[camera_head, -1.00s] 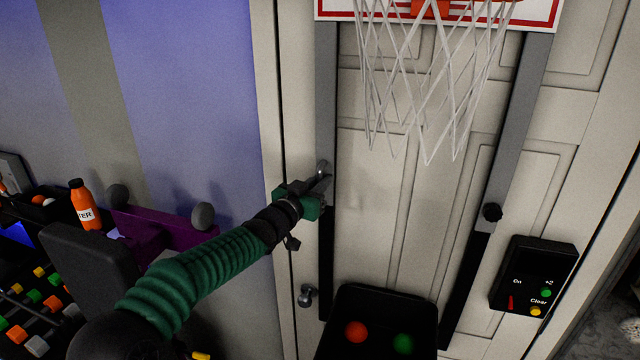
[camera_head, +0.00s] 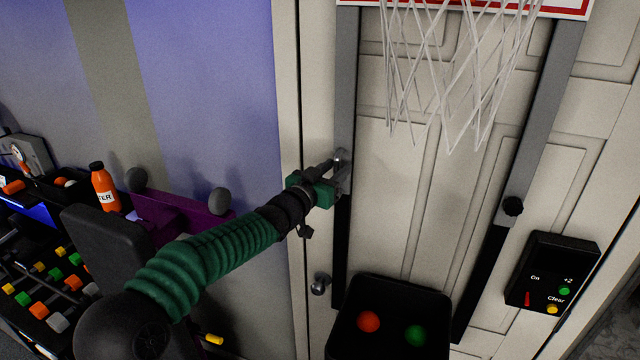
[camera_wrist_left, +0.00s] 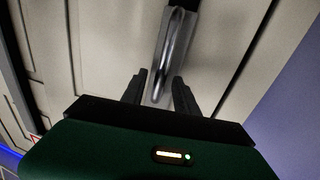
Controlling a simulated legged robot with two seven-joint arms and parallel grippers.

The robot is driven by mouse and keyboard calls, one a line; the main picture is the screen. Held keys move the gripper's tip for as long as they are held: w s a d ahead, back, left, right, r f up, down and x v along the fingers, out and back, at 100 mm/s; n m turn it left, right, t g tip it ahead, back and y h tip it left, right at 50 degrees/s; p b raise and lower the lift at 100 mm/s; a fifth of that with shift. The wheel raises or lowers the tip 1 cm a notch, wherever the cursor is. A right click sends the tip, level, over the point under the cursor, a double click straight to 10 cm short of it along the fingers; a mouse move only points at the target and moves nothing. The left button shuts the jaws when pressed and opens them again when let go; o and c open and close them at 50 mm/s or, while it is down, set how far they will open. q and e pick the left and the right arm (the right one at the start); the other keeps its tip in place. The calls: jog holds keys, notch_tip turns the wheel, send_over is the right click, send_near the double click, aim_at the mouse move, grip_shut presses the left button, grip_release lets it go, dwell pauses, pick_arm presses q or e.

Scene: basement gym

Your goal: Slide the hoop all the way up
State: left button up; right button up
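The hoop's white net (camera_head: 450,70) hangs at the top of the head view under a red-edged white backboard (camera_head: 560,6); the rim is out of frame. Two grey side rails run down from it, left (camera_head: 346,90) and right (camera_head: 545,110), each over a black lower section. My left gripper (camera_head: 340,167) is at the lower part of the left grey rail. In the left wrist view its fingers (camera_wrist_left: 160,90) are apart, with a shiny metal piece (camera_wrist_left: 172,55) ahead between them; contact is unclear. My right gripper is not visible.
A black button box (camera_head: 552,272) is at right. A silver doorknob (camera_head: 320,283) is below my gripper. Weights, a purple bench part and an orange bottle (camera_head: 105,187) are at left.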

pick_arm(q)
jog(key=b+v, duration=0.4)
jog(key=v, duration=1.1)
jog(key=shift+s+a, duration=0.2)
jog(key=shift+s, duration=0.05)
